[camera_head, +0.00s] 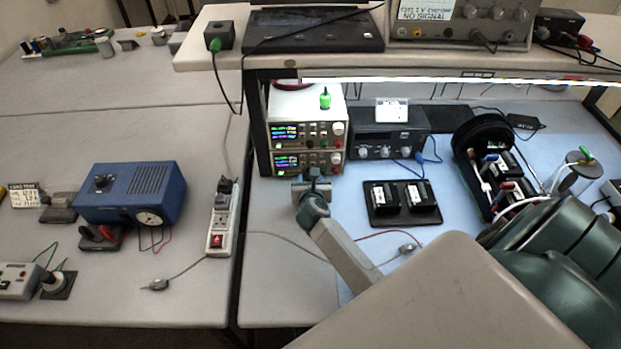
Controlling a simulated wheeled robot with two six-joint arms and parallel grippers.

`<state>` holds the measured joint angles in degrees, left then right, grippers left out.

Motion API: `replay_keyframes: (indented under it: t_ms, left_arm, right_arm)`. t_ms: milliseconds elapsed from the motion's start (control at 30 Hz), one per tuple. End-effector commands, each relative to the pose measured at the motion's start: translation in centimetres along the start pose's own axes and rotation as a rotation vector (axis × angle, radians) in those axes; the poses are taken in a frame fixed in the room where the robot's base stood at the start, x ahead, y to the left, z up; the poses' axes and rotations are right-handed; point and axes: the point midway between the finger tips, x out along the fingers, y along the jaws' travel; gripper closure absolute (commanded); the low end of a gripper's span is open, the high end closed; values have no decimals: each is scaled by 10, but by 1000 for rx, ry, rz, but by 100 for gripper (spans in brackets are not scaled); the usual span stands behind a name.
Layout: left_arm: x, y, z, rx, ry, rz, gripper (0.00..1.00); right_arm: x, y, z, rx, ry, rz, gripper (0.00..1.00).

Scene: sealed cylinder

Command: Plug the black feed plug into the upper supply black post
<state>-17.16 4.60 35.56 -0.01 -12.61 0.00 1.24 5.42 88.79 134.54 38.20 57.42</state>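Two bench supplies are stacked under the shelf: the upper supply (305,133) and the lower supply (306,161), both with lit displays. The upper supply's posts are tiny at this size, and I cannot single out the black one. My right arm comes in from the lower right, and its gripper (313,188) is just in front of the lower supply, below the upper one. A small dark item (314,173) shows at its fingertips. It may be the black feed plug, but I cannot tell whether it is gripped. My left gripper is out of view.
A black tray (405,219) with two dark blocks lies right of the gripper. A dark instrument (385,140) stands beside the supplies. A power strip (222,225) and a blue box (133,192) are on the left bench. The shelf (300,50) overhangs the supplies.

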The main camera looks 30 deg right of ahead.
Motion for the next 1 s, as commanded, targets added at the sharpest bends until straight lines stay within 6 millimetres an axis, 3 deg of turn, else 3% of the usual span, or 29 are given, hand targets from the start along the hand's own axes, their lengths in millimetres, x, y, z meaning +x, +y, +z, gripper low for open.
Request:
replay_keyframes:
  t_ms: [200, 400, 433, 1000]
  left_arm:
    - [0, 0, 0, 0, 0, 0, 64]
    - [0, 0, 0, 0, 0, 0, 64]
    - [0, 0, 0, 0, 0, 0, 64]
    - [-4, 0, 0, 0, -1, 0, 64]
  right_arm:
    - [0, 0, 0, 0, 0, 0, 58]
    - [0, 0, 0, 0, 0, 0, 98]
    - [0, 0, 0, 0, 0, 0, 100]
    - [-14, 0, -6, 0, 0, 1, 100]
